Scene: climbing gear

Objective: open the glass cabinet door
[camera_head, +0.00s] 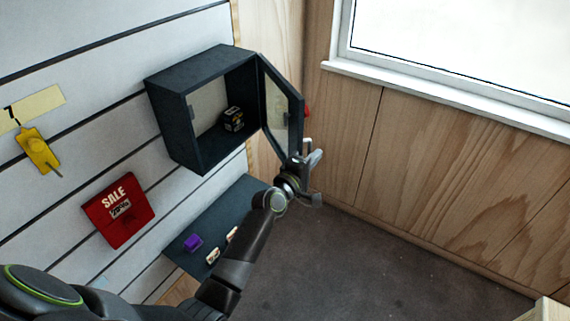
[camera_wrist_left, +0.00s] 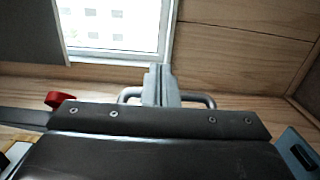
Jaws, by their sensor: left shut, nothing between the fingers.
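The dark wall cabinet (camera_head: 190,120) hangs on the slatted wall in the head view. Its glass door (camera_head: 278,105) stands swung well out from the right side, so the inside shows. A red knob (camera_head: 307,111) sits on the door's outer face; a red knob also shows at the left in the left wrist view (camera_wrist_left: 60,98). My left gripper (camera_head: 313,158) is shut and empty, just beyond the door's lower free corner on the outer side; whether it touches the door I cannot tell. Its closed fingers show in the left wrist view (camera_wrist_left: 160,84). My right gripper is not in view.
A small black and yellow box (camera_head: 233,119) stands inside the cabinet. Below is a dark shelf (camera_head: 240,200) with a purple item (camera_head: 192,242) and small cards. A red sale sign (camera_head: 118,209) and a yellow device (camera_head: 38,152) hang left.

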